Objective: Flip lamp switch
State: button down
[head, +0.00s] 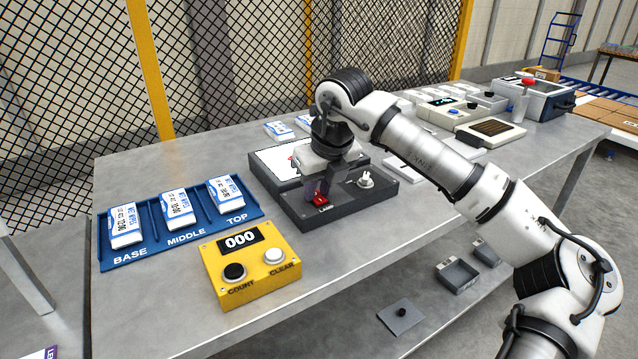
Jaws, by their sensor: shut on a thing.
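The red lamp switch (320,200) sits on the front left of a dark grey box (335,212), above the printed word LAMP. My gripper (318,190) reaches down over the box with its fingertips at the red switch, shut on it. The fingers and wrist hide part of the switch, so I cannot tell its exact position. A silver toggle or knob (366,180) stands to the right on the same box. A white panel (275,160) lies behind, partly hidden by my wrist.
A yellow counter box (240,280) reading 000 stands front left. A blue tray (150,255) marked BASE, MIDDLE, TOP holds three labelled packs. Several devices and a grey bin (540,100) stand at the back right. Bare tabletop (170,160) lies at the back left.

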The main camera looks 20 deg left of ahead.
aim_at(322, 201)
jog(key=shift+w+a+r+g+h+p, duration=0.15)
jog(key=shift+a+r+g+h+p, duration=0.15)
jog(key=shift+g+h+p, duration=0.35)
jog(key=shift+f+h+p, duration=0.25)
jog(key=shift+h+p, duration=0.1)
jog(key=shift+p, duration=0.05)
jog(key=c, duration=1.2)
grip_release()
jog(key=shift+c, duration=0.2)
notch_tip(322, 201, up, 14)
jog(key=s+d, duration=0.1)
jog(key=shift+d+f+b, duration=0.15)
jog(key=shift+d+b, duration=0.1)
jog(key=shift+b, duration=0.15)
